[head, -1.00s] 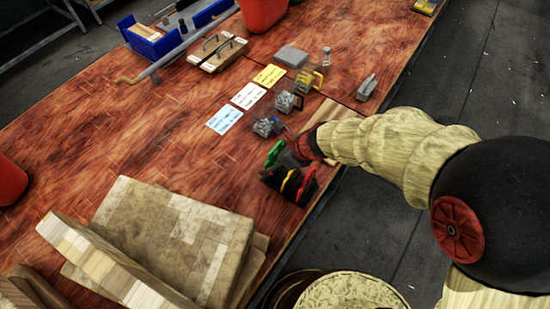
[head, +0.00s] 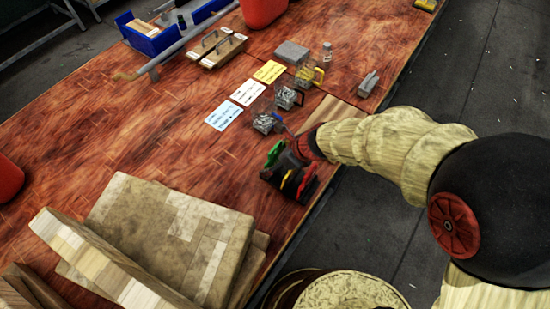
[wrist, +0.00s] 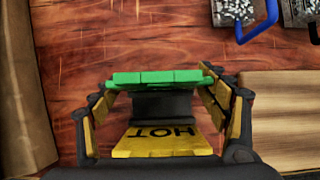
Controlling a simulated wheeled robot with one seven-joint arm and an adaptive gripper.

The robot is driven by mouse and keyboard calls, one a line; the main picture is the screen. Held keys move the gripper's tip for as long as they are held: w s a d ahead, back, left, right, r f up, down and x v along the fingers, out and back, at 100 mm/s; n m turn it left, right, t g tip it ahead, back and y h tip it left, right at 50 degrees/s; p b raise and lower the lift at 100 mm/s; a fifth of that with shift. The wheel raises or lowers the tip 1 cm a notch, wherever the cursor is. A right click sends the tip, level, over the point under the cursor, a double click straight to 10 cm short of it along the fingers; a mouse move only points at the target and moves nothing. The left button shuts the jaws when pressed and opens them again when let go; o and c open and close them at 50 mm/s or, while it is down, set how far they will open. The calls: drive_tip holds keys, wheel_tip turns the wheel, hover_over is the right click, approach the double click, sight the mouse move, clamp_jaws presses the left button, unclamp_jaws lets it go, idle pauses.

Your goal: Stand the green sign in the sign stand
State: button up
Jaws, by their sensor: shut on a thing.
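The green sign (wrist: 157,77) is a narrow green bar seen nearly edge-on in the wrist view. It lies between the two fingertips of my gripper (wrist: 156,82), which is shut on it. The green also shows in the head view (head: 274,153), beside my dark gripper (head: 283,160). A black block (wrist: 163,104) is just below the green bar in the wrist view, and a yellow plate marked HOT (wrist: 162,143) lies nearer my palm. I cannot tell for certain which black part is the sign stand, or whether the sign touches it. My fingers hide part of this area.
Small clear bins of metal parts (head: 265,123) and coloured cards (head: 223,117) lie behind my gripper. A wooden board (wrist: 285,115) lies to the right in the wrist view. The table's right edge is close.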

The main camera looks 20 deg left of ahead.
drive_tip(key=shift+f+b, duration=0.3)
drive_tip(key=shift+f, duration=0.1)
drive_tip(key=o, duration=1.2)
drive_tip(key=shift+o, duration=0.8)
drive_tip(key=v, duration=1.2)
